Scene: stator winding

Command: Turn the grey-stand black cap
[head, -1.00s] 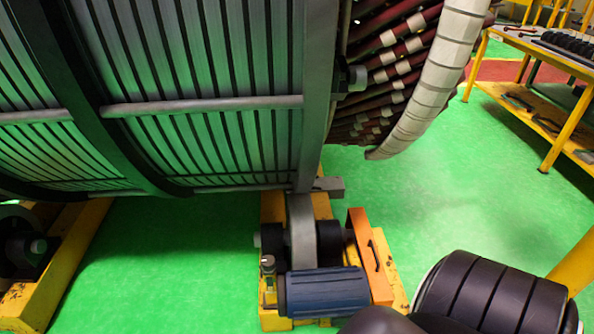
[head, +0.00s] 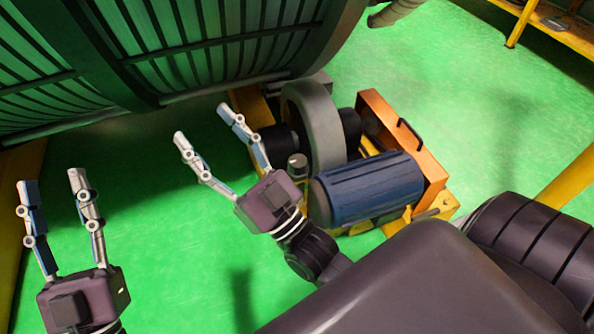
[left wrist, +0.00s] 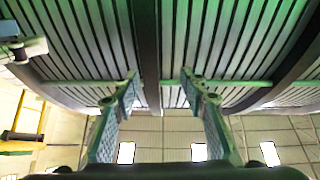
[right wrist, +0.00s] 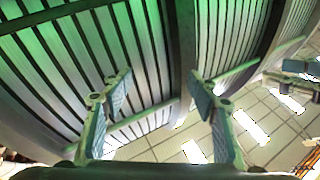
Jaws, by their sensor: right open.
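I cannot make out for certain a black cap on a grey stand. A small grey upright cylinder (head: 298,166) stands beside the blue motor (head: 370,190) in the head view; whether it is the cap's stand is unclear. My right gripper (head: 203,123) is open and empty, to the left of this cylinder and the motor. Its two fingers are also apart in the right wrist view (right wrist: 160,82). My left gripper (head: 53,182) is open and empty at the far left, over the green floor. Its fingers are apart in the left wrist view (left wrist: 159,82).
The large ribbed stator (head: 200,50) fills the upper left, above both grippers. A grey wheel (head: 318,125) and an orange box (head: 408,150) adjoin the motor. Green floor (head: 170,250) is open below the grippers. A yellow table (head: 560,32) is at the upper right.

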